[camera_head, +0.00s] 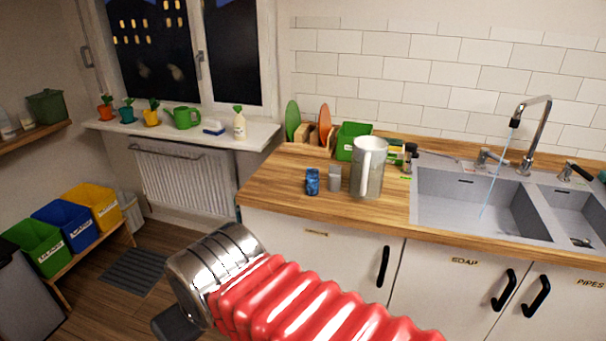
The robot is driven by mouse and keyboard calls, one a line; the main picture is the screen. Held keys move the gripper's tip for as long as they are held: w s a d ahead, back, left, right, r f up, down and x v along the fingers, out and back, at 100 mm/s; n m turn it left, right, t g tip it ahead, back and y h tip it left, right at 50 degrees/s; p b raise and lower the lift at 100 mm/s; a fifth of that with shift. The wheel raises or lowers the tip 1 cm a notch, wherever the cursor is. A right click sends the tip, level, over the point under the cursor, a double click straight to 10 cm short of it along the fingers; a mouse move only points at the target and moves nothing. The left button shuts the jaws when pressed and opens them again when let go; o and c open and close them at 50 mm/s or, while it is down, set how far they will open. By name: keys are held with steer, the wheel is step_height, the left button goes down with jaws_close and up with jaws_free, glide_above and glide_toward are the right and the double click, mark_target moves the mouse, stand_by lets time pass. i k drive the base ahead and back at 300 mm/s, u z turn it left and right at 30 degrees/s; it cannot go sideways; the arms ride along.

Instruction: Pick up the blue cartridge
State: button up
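The blue cartridge (312,182) is a small dark-blue cylinder. It stands upright on the wooden counter (270,193), near its front edge and left of the sink. My gripper (172,324) shows only as a dark piece at the end of my red arm, low and left in the picture. It is well below and left of the cartridge and apart from it. The fingertips are not clearly visible, so I cannot tell whether it is open or shut.
A small grey cylinder (335,179) stands close to the right of the cartridge, then a large pale jug (367,172). A green box (353,140) and a rack with plates (325,118) are behind. The sink (470,200) is at right. Counter to the cartridge's left is clear.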

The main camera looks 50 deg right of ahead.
mark_target(312, 174)
steer(key=z, duration=0.4)
steer(key=i, duration=0.5)
steer(key=z, duration=0.65)
steer(key=i, duration=0.8)
steer(key=z, duration=0.05)
